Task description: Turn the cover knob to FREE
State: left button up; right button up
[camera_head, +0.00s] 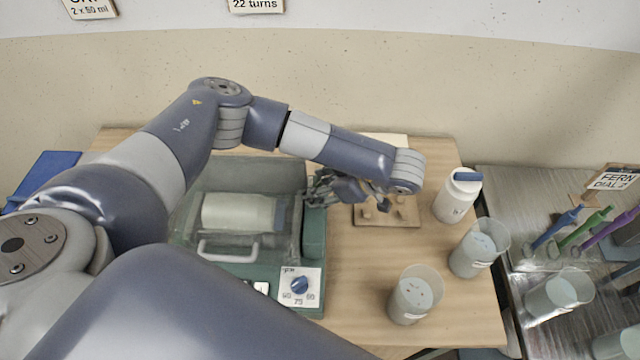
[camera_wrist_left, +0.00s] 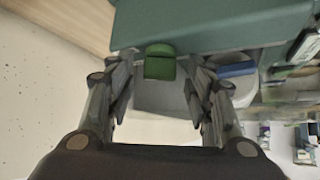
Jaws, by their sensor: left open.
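The green machine (camera_head: 314,232) stands on the wooden table under a clear cover (camera_head: 185,225) that looks closed, with a white handle (camera_head: 225,257) at its front. My left gripper (camera_head: 318,188) is at the machine's right side, pointing left. In the left wrist view a green knob (camera_wrist_left: 160,65), probably the cover knob, sits between the two spread fingers of that gripper (camera_wrist_left: 160,76). I see no clear contact. In the head view the gripper hides this knob, and I cannot read its setting. My right gripper is not in view.
A white jar (camera_head: 235,212) lies inside the machine. A blue dial (camera_head: 300,285) is on its front panel. To the right are a wooden board (camera_head: 400,213), a blue-lidded bottle (camera_head: 455,200) and two cups, one nearer (camera_head: 412,300), one farther (camera_head: 475,255). A metal side table (camera_head: 510,200) stands beyond.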

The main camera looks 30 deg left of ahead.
pick_arm(q)
jog(key=c, duration=0.9)
jog(key=shift+c, duration=0.8)
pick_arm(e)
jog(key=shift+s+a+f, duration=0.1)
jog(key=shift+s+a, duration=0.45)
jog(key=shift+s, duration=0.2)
